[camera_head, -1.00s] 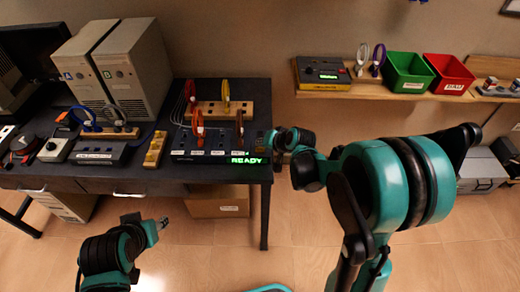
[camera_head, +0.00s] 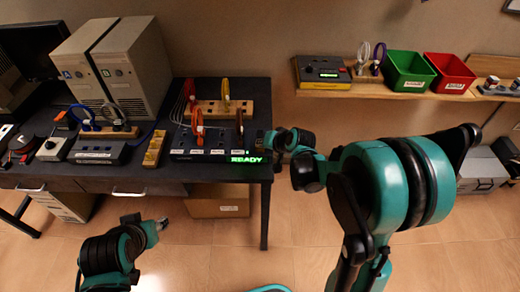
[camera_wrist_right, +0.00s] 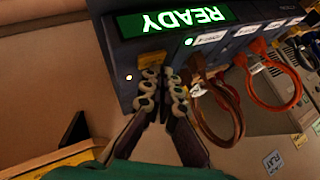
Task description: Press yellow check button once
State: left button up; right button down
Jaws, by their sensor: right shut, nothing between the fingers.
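The dark test box with a green READY display (camera_head: 247,159) stands at the right end of the dark table; the display also shows upside down in the right wrist view (camera_wrist_right: 180,18). A yellowish piece (camera_wrist_right: 151,59), which looks like the yellow check button, sits on the box face just beyond my right fingertips, partly hidden by them. My right gripper (camera_wrist_right: 163,76) is shut and empty, its tips at or very near this piece; contact cannot be told. In the head view the right gripper (camera_head: 270,140) is at the box's right end. My left gripper (camera_head: 160,226) is low, away from the table; its fingers are unclear.
Colored cables (camera_wrist_right: 275,85) plug into the box beside my right gripper. Two grey computer towers (camera_head: 132,65) stand at the table's back left. A wall shelf (camera_head: 390,95) at right holds a yellow-and-grey device (camera_head: 322,73), a green bin (camera_head: 408,72) and a red bin (camera_head: 449,73).

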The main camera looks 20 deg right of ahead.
aim_at(261, 150)
jog(key=shift+f+b, duration=0.4)
dwell(0.6)
dwell(0.3)
jog(key=shift+r+p, duration=0.7)
jog(key=shift+r, duration=0.15)
jog(key=shift+r, duration=0.15)
notch_tip(261, 150, up, 5)
jog(key=p, duration=0.4)
dwell(0.5)
